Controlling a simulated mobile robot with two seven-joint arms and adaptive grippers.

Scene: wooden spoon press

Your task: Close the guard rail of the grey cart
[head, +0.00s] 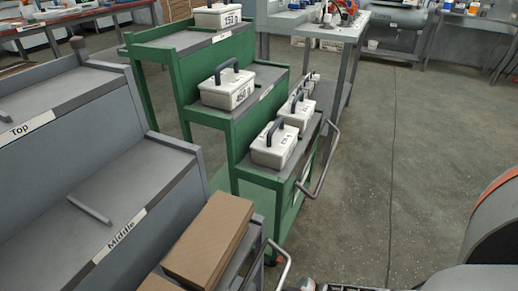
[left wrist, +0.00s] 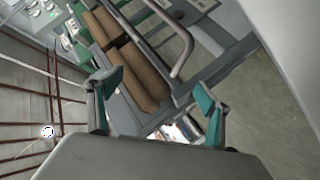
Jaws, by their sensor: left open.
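The grey cart (head: 95,200) fills the left of the head view, with shelves labelled "Top" and "Middle". Brown boxes (head: 210,238) lie on its lowest visible tier. Its guard rail (head: 283,262), a bent grey tube, sticks out from the front of that tier; its lower part is cut off by the picture's edge. In the left wrist view the rail (left wrist: 183,50) crosses beside the brown boxes (left wrist: 140,77). My left gripper (left wrist: 158,82) is open and empty, its teal-padded fingers spread and apart from the rail. My right gripper is not seen.
A green cart (head: 205,115) with white, dark-handled boxes (head: 228,88) stands just beyond the grey cart. Its own bent rail (head: 322,165) juts out to the right. Workbenches line the back.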

